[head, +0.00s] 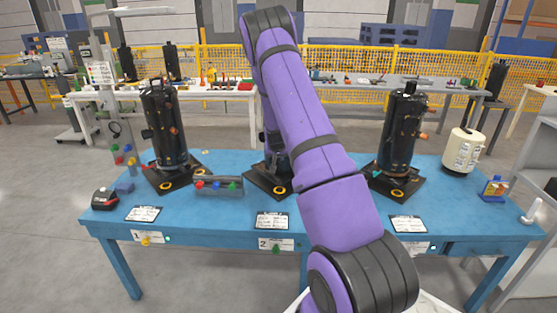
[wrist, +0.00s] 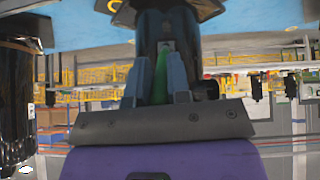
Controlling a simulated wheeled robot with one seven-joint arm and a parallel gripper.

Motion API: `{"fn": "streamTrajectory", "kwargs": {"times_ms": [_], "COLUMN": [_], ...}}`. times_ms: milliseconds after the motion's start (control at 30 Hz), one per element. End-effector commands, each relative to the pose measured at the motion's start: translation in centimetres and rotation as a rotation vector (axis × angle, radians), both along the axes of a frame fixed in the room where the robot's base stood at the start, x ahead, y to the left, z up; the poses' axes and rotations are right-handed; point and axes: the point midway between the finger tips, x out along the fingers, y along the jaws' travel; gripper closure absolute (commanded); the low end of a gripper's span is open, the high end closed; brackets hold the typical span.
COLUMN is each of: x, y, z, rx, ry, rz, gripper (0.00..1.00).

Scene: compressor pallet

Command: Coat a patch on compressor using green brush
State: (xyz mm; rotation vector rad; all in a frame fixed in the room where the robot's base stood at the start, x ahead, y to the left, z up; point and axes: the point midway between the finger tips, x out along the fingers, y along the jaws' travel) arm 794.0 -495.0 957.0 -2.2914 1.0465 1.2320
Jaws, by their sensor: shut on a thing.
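My gripper (wrist: 160,80) shows in the wrist view, its two blue-grey fingers shut on the green brush (wrist: 160,74). Its tip points toward a black compressor (wrist: 168,22), which appears upside down just beyond the fingers. I cannot tell whether the brush touches it. In the head view, my purple arm hides the gripper, the brush and most of the middle compressor; its dark base (head: 262,183) shows on the blue table. Other black compressors stand upright at left (head: 165,130) and right (head: 400,135). No coated patch is visible.
The blue table (head: 330,245) also holds a holder with colored knobs (head: 218,186), several paper sheets, a black-and-red item (head: 104,198) at left, a cream canister (head: 462,150) and a small blue-yellow container (head: 493,188) at right. A yellow fence (head: 440,66) stands behind.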

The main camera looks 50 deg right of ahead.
Motion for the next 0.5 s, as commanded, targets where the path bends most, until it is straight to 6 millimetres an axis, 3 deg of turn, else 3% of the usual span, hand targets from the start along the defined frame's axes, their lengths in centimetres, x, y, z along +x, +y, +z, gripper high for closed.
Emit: {"fn": "streamTrajectory", "kwargs": {"times_ms": [500], "x": [0.0], "y": [0.0], "z": [2.6], "rx": [0.0], "ry": [-0.001], "rz": [0.001], "gripper": [1.0]}}
